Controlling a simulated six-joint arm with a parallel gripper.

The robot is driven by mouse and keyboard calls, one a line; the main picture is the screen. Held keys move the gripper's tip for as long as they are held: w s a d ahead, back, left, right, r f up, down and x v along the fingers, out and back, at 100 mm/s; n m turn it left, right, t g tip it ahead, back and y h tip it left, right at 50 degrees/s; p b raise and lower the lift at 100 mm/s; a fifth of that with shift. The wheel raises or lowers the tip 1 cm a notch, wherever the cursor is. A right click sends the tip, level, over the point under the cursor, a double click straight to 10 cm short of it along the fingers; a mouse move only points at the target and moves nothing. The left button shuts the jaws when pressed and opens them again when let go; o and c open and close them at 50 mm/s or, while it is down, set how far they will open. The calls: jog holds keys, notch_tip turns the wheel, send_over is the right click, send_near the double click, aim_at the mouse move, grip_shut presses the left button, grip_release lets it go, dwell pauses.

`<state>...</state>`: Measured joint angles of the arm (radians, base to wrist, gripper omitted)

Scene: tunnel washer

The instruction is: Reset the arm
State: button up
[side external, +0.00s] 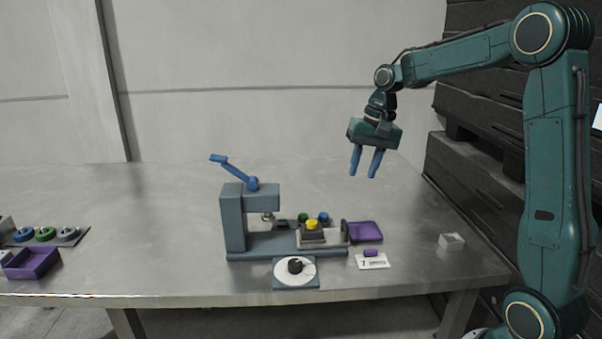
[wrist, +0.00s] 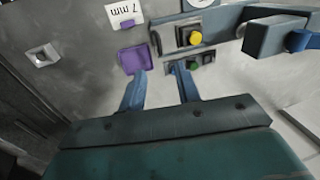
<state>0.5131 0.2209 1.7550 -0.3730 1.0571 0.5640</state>
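My gripper (side external: 366,163) hangs in the air above the right part of the metal table, fingers pointing down. Its two blue fingers are apart with nothing between them; they also show in the wrist view (wrist: 156,78). The gripper is clear of the grey-blue press machine (side external: 233,215), which stands on the table to its lower left. The press has a blue lever (side external: 233,167) raised to the upper left. A yellow button (side external: 312,225) sits on a block at the machine's right side, with a green and a blue button behind it.
A dial (side external: 295,270) sits in front. A small white block (side external: 451,241) is near the right edge. Another purple tray (side external: 32,262) is far left. The table's back is clear.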

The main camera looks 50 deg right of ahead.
jog(key=s+a+r+n+t+h, duration=0.15)
jog(key=s+a+r+n, duration=0.3)
jog(key=s+a, duration=0.5)
jog(key=s+a+f+n+t, duration=0.2)
jog(key=s+a+n, duration=0.2)
jog(key=s, duration=0.8)
jog(key=shift+a, duration=1)
